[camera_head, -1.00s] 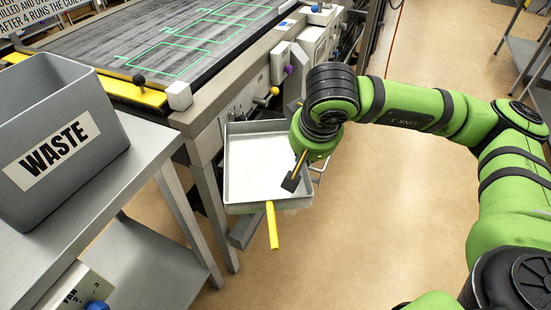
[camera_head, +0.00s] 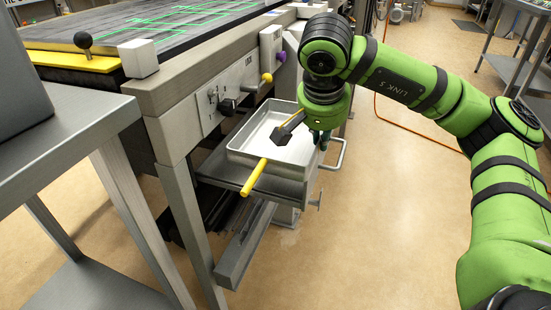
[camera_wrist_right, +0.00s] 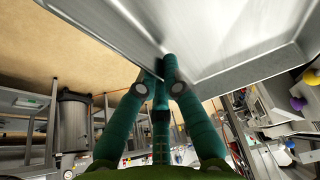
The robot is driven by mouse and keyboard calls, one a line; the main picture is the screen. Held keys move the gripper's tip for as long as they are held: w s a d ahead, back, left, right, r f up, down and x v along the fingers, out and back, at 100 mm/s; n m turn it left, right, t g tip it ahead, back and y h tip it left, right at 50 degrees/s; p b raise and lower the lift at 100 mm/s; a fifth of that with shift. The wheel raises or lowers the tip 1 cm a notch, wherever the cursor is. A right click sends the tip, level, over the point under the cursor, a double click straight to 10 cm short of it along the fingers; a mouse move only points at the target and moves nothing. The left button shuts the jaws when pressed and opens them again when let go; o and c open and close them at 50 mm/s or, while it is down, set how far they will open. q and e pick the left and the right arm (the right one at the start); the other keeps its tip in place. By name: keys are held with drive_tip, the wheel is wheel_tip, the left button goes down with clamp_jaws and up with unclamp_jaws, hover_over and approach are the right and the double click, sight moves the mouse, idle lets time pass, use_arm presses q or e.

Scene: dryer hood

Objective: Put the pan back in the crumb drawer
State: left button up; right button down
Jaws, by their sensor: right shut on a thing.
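The pan (camera_head: 262,128) is a shallow, light metal tray with a bare pale inside. My right gripper (camera_head: 318,136) is shut on the pan's right wall; the right wrist view shows the teal fingers (camera_wrist_right: 164,72) meeting at the pan's rim (camera_wrist_right: 143,50). The pan is level, over the pulled-out crumb drawer (camera_head: 222,174), a grey tray below the machine. I cannot tell whether the pan rests on it or hangs just above. A yellow bar (camera_head: 254,177) sticks out at the pan's near edge. My left gripper is not in view.
The machine's frame leg (camera_head: 187,208) stands left of the drawer. A grey steel table (camera_head: 80,125) carrying a grey bin (camera_head: 12,85) is at the left. A silver bar handle (camera_head: 340,153) sits right of the pan.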

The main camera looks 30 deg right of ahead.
drive_tip(key=w+a+f, duration=0.1)
drive_tip(key=w+f, duration=0.1)
drive_tip(key=w, duration=0.1)
drive_tip(key=w+f, duration=0.2)
drive_tip(key=w, duration=0.1)
drive_tip(key=w+a+f+b, duration=0.1)
drive_tip(key=w+f, duration=0.1)
drive_tip(key=w, duration=0.2)
drive_tip(key=shift+a+f, duration=0.1)
drive_tip(key=shift+a, duration=0.25)
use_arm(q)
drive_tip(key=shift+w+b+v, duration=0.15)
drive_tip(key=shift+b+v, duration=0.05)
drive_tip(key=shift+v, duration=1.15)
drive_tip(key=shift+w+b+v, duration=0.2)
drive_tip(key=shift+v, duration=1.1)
use_arm(e)
drive_tip(key=shift+f, duration=1.95)
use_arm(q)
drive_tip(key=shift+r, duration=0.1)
